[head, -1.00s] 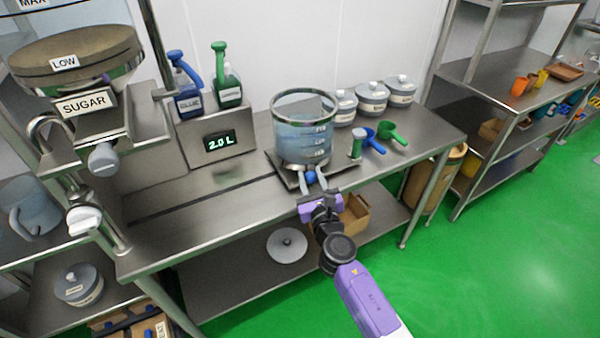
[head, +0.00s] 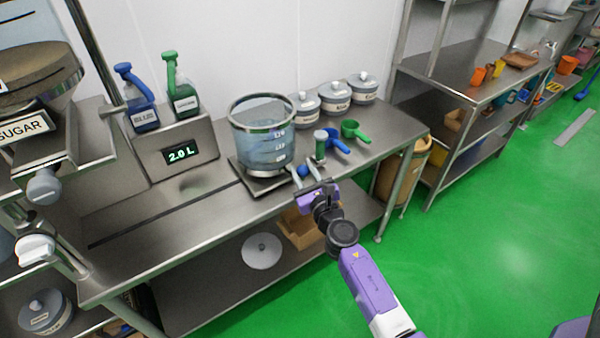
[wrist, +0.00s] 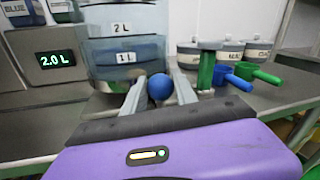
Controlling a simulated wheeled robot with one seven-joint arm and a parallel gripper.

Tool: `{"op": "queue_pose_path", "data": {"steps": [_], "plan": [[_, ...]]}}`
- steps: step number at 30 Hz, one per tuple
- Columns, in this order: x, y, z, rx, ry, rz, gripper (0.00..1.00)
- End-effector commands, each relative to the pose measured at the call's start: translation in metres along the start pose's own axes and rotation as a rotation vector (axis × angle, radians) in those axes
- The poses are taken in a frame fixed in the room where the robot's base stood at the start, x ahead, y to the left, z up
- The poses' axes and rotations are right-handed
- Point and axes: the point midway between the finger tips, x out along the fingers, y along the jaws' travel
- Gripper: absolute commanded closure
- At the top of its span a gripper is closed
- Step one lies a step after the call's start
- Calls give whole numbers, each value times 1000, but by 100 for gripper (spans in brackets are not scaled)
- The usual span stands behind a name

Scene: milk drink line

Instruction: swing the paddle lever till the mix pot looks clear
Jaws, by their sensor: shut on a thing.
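The mix pot (head: 262,148) is a clear round vessel with a metal rim and volume marks, holding pale bluish liquid. It stands on a dark plate on the steel bench. In the wrist view, the pot (wrist: 125,52) shows its 1 L and 2 L labels. I cannot tell whether any powder is left in it. The paddle lever's blue ball knob (wrist: 159,87) is between the fingers of my gripper (wrist: 160,90), which is shut on it. In the head view, the knob (head: 303,171) is at the pot's front right; the lever's rod is mostly hidden.
A display (head: 180,154) reads 2.0 L, with blue (head: 138,105) and green (head: 181,95) pump bottles above. The bench's left part is clear.

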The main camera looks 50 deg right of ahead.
Motion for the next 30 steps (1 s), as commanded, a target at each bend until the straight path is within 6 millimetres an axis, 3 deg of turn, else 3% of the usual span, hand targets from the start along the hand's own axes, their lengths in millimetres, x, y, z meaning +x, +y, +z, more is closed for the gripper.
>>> {"op": "queue_pose_path", "data": {"steps": [21, 30], "plan": [[20, -30, -6, 0, -41, 212, 100], [30, -40, -8, -1, -39, 207, 100]]}}
